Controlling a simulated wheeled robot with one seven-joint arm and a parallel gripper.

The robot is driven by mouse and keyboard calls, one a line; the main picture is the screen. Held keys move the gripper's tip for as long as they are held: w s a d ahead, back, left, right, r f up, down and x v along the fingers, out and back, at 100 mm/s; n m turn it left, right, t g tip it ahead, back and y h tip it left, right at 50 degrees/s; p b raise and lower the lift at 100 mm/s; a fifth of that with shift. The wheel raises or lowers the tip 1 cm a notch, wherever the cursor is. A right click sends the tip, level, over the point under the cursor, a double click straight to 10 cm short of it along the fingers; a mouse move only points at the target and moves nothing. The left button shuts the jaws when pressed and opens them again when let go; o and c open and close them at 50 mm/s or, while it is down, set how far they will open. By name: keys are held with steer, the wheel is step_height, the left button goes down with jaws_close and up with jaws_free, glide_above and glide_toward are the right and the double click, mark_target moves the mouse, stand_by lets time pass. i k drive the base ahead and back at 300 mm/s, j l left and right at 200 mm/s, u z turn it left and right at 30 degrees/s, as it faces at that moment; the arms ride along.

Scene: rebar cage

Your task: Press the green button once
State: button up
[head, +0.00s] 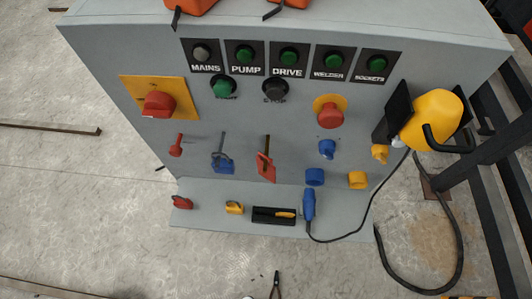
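The green button (224,88) is a round cap on the upper left of the grey panel. It sits below the PUMP lamp, and its small label is hard to read. A dark round button (275,89) is to its right, also with a blurred label. I cannot tell whether the green button is pushed in. My gripper is not clearly seen in the head view, and nothing is seen touching the green button.
Above are a grey MAINS lamp (202,53) and several green lamps. A red rotary switch (158,104) on yellow is left, a red mushroom button (329,115) right. A yellow cable-hung device (431,118) juts out at the right edge. A shelf (330,227) holds small items below.

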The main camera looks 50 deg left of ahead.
mark_target(222, 88)
steer(key=u, duration=1.25)
